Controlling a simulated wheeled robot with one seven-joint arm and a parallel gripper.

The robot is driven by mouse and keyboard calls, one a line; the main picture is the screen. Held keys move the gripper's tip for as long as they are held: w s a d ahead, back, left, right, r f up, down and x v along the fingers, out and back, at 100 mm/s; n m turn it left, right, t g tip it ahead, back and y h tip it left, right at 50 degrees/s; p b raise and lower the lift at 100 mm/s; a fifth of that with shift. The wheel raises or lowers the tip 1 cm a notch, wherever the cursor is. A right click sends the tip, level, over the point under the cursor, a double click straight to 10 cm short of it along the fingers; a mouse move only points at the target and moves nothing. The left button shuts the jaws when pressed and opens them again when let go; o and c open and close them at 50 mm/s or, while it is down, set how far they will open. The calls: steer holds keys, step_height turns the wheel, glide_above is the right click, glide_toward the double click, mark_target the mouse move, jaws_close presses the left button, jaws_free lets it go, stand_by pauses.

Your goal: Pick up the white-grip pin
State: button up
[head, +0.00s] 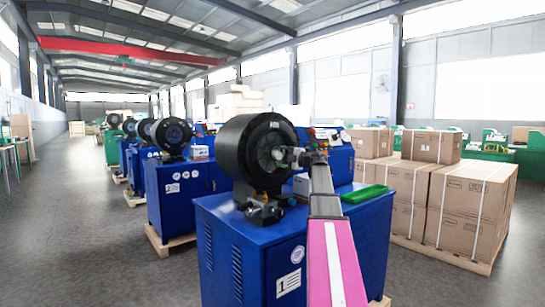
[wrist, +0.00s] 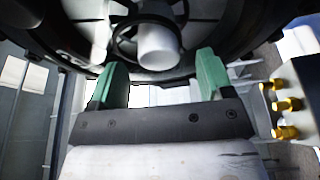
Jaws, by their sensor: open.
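The white-grip pin (wrist: 158,46) shows in the wrist view as a pale cylinder standing out from the dark round crimper head, inside a black ring. My gripper (wrist: 160,62) is open, with its two green fingers apart, one on each side of the pin's end. I cannot tell how deep the fingers reach along the grip. In the head view my gripper (head: 290,157) is at the front face of the black crimper head (head: 238,150), and the pin is hard to make out there.
The crimper sits on a blue cabinet (head: 235,250) with a green tray (head: 364,193) on top. Brass fittings (wrist: 286,105) are at right in the wrist view. Cardboard boxes (head: 465,205) stand on a pallet to the right. More blue machines (head: 180,190) line the left; grey floor beyond them is clear.

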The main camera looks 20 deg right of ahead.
steer(key=shift+w+a, duration=0.4)
steer(key=shift+w, duration=0.15)
steer(key=shift+c, duration=0.4)
steer(key=c, duration=1.2)
steer(key=shift+o, duration=0.2)
steer(key=shift+r, duration=0.1)
